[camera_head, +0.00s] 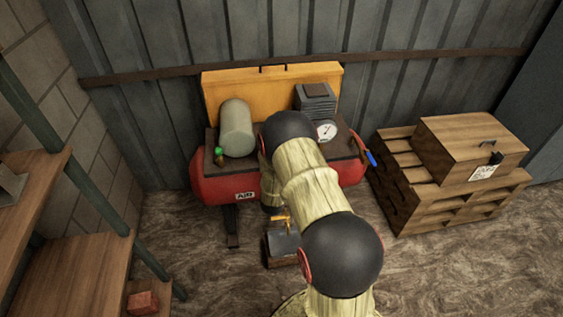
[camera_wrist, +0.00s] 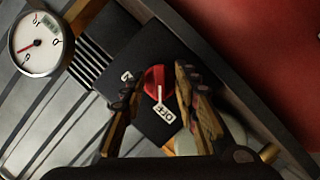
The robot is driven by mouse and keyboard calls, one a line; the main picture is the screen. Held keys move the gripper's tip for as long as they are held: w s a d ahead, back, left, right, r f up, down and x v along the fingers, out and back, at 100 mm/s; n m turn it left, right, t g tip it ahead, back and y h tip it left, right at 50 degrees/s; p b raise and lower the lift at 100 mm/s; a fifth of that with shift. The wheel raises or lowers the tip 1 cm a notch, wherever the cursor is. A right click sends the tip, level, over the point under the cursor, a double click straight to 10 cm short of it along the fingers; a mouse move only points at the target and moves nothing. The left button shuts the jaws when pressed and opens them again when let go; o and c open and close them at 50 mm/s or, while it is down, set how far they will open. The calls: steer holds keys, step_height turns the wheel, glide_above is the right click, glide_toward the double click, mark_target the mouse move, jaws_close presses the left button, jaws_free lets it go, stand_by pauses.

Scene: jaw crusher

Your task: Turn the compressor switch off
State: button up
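The compressor (camera_head: 215,187) is a red tank with a dark top plate, standing before the wall in the head view. Its switch (camera_wrist: 155,78) is a red knob on a black box in the wrist view. A white line on the knob points toward a white OFF tag (camera_wrist: 166,110). Another small white mark sits left of the knob. My gripper (camera_wrist: 157,82) has its fingers apart on either side of the knob. The right finger looks close to it; I cannot tell whether it touches. In the head view my arm hides the switch and gripper.
A round gauge (camera_wrist: 37,43) is beside the switch box; it also shows in the head view (camera_head: 326,131). A grey-green cylinder (camera_head: 237,128) stands on the compressor's left. Wooden crates (camera_head: 460,205) are at right, wooden shelves (camera_head: 75,270) at left.

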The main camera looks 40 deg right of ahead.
steer(key=v, duration=1.2)
steer(key=shift+a, duration=0.1)
